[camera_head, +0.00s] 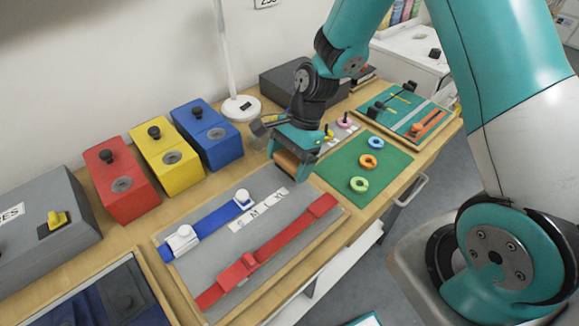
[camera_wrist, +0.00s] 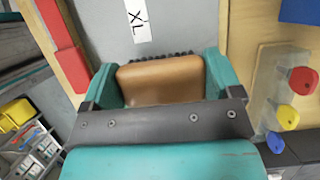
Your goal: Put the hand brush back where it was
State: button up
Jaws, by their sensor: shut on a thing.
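The hand brush (camera_head: 289,163) has a brown body and is held in my gripper (camera_head: 296,147) at the far right end of the grey belt tray (camera_head: 213,257). In the wrist view my gripper (camera_wrist: 160,88) has its teal fingers on both sides of the brush (camera_wrist: 160,82), and a row of dark bristles shows along its far edge. The brush seems to be above or close to the tray's end; I cannot tell whether it touches anything. Most of the brush is hidden by my gripper in the head view.
The tray holds a blue belt (camera_head: 212,222), a red belt (camera_head: 278,246) and size labels. Red (camera_head: 120,181), yellow (camera_head: 168,154) and blue boxes (camera_head: 208,136) stand behind it. A green mat (camera_head: 339,165) with several rings lies right of my gripper. A lamp base (camera_head: 241,109) stands behind.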

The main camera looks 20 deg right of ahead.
jog(key=shift+f, duration=1.3)
jog(key=shift+f, duration=0.1)
jog(key=o, duration=0.8)
jog(key=shift+o, duration=0.2)
jog(key=v, duration=1.2)
jog(key=s+a+r+n, duration=0.4)
jog(key=s+r+n, duration=0.2)
jog(key=s+n, duration=0.4)
jog(key=s+a+r+n+t, duration=0.1)
jog(key=s+a+r+n, duration=0.3)
jog(key=s+n, duration=0.5)
notch_tip(320, 180, up, 3)
jog(key=n+b, duration=0.1)
jog(key=n, duration=0.1)
jog(key=shift+s+a+f+n, duration=0.2)
jog(key=shift+s+a+n, duration=0.05)
jog(key=shift+s+n, duration=0.1)
